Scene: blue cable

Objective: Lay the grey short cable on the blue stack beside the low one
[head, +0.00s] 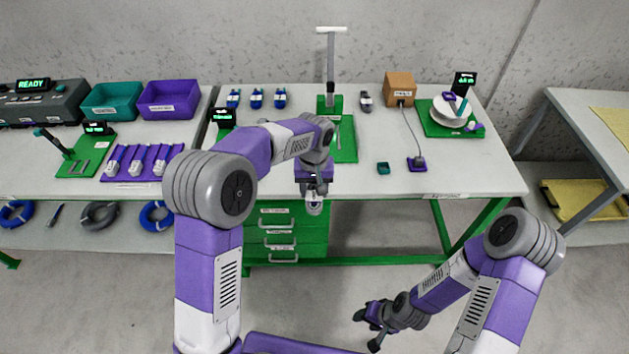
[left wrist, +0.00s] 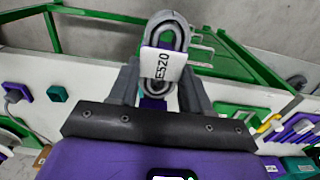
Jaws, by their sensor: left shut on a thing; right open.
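My left gripper (head: 314,190) is shut on a small coiled grey cable (head: 314,208) with a white label. In the left wrist view this cable (left wrist: 168,40) sits between the two fingers (left wrist: 158,90); its label seems to read E520. It hangs in front of the table's front edge, above the green drawers. Three small blue bundles with pale labels (head: 232,98) (head: 256,98) (head: 280,97) stand in a row at the back of the table; their heights are hard to tell apart. My right gripper (head: 371,324) is open and empty, low over the floor at right.
On the table (head: 240,150) are a green press (head: 331,100), a small grey bundle (head: 365,100), a cardboard box (head: 400,88), a spool station (head: 448,115) and a purple tray (head: 140,162). Teal (head: 112,99) and purple (head: 168,99) bins stand left. Larger coils (head: 99,215) lie on the lower shelf.

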